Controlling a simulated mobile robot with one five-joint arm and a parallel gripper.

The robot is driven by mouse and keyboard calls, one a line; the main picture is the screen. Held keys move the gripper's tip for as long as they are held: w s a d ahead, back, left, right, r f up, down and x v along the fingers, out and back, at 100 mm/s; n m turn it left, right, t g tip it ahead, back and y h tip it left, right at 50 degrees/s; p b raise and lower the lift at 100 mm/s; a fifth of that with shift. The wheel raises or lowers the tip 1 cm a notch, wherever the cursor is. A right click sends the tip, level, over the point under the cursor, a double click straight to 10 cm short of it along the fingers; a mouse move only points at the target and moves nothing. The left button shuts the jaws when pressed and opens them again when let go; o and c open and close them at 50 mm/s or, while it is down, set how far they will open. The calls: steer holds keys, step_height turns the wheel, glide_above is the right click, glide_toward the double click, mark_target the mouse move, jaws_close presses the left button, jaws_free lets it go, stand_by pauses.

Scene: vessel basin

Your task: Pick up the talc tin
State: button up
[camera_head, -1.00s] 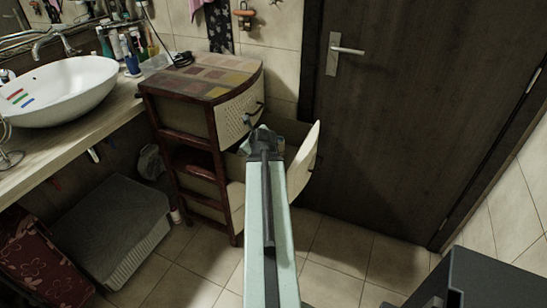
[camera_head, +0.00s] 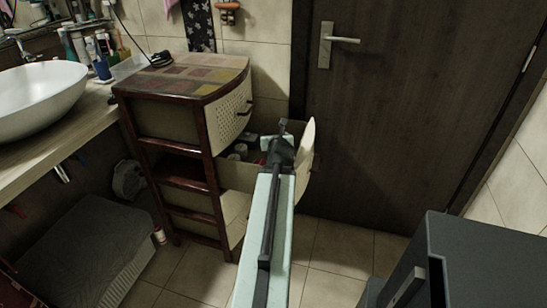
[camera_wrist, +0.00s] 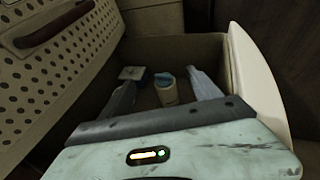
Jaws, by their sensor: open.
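The second drawer of the brown unit (camera_head: 240,178) is pulled open. Inside it, in the wrist view, a small pale cylinder (camera_wrist: 166,92) stands upright, likely the talc tin; no label is readable. My gripper (camera_wrist: 160,82) is open and reaches into the drawer. Its two fingers show on either side of the cylinder, with gaps between, and I cannot tell how deep they are relative to it. In the head view my gripper (camera_head: 286,128) is above the open drawer, and my arm hides part of the contents.
A blue-and-white item (camera_wrist: 131,74) lies left of the cylinder. The perforated top drawer front (camera_wrist: 50,65) is close on the left, and the open drawer's cream front panel (camera_wrist: 258,85) is on the right. A dark door (camera_head: 390,120) stands behind. A small bottle (camera_head: 160,236) stands on the floor.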

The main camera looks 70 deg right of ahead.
steer(key=w+d+f+b, duration=0.1)
steer(key=d+f, duration=0.1)
steer(key=w+d+f+b, duration=0.1)
steer(key=d+f+b, duration=0.1)
steer(key=w+d+f+b, duration=0.1)
steer(key=d+f+b, duration=0.1)
steer(key=f, duration=0.1)
steer(key=shift+d+f, duration=0.1)
steer(key=shift+d, duration=0.15)
steer(key=shift+s+a, duration=0.1)
jaws_close()
